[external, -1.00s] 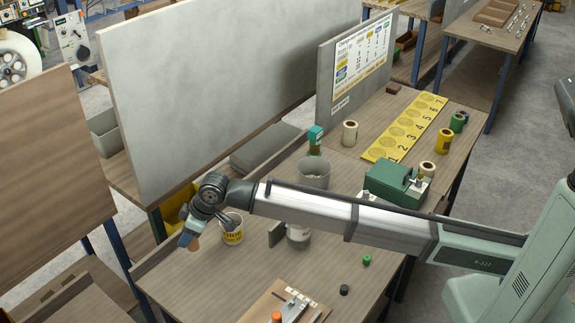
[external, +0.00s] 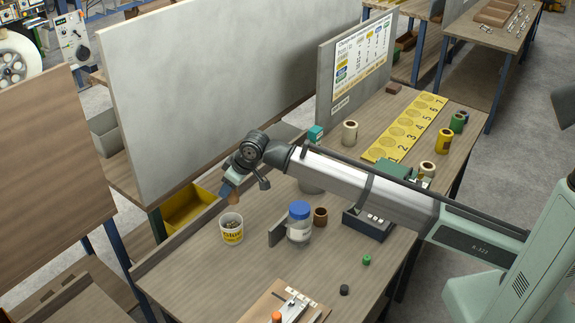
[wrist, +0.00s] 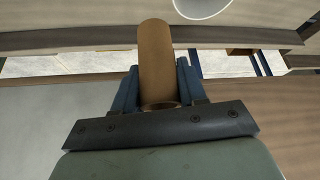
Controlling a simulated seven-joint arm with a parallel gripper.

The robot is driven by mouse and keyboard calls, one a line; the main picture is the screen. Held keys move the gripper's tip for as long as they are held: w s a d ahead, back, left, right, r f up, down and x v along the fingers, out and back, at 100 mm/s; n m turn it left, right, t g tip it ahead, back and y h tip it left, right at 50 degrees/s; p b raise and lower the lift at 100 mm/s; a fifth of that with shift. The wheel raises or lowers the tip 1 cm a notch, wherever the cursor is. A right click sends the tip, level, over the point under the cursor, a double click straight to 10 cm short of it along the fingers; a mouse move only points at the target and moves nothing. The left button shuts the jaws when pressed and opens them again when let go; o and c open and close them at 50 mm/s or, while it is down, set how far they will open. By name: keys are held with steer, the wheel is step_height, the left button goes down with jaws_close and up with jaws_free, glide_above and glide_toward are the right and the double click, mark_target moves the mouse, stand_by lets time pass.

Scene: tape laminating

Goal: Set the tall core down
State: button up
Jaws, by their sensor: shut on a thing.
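My gripper (wrist: 157,88) is shut on the tall core (wrist: 158,50), a plain brown tube, with a blue finger on each side of it. In the external view my gripper (external: 230,187) is above the far left part of the workbench (external: 190,270), just behind a labelled white cup (external: 232,236). The tall core (external: 234,199) shows there only in small part below the fingers, seemingly in the air. Its lower end is hard to make out beside the cup's rim.
A shorter brown core (external: 320,217) stands right of a blue-lidded jar (external: 300,226) and a dark upright plate (external: 277,232). A yellow numbered strip (external: 408,128) lies farther back among several tape rolls. The front left of the bench is clear.

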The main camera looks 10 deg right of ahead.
steer(key=w+d+m+t+h, duration=0.15)
steer(key=w+d+m, duration=0.4)
steer(key=d, duration=0.95)
steer(key=w+d+m+t+h, duration=0.1)
steer(key=w+d+m+h, duration=0.1)
steer(key=w+d, duration=1)
steer(key=w+d+m+t+h, duration=0.1)
steer(key=w+d+m, duration=0.35)
steer(key=d, duration=1.35)
steer(key=shift+g, duration=0.25)
steer(key=shift+w+a+f, duration=0.1)
steer(key=shift+f, duration=2.4)
steer(key=shift+w+a+f, duration=0.1)
steer(key=shift+f, duration=2.35)
steer(key=shift+f, duration=0.15)
steer(key=o, duration=1)
steer(key=v, duration=1.2)
steer(key=shift+a, duration=0.15)
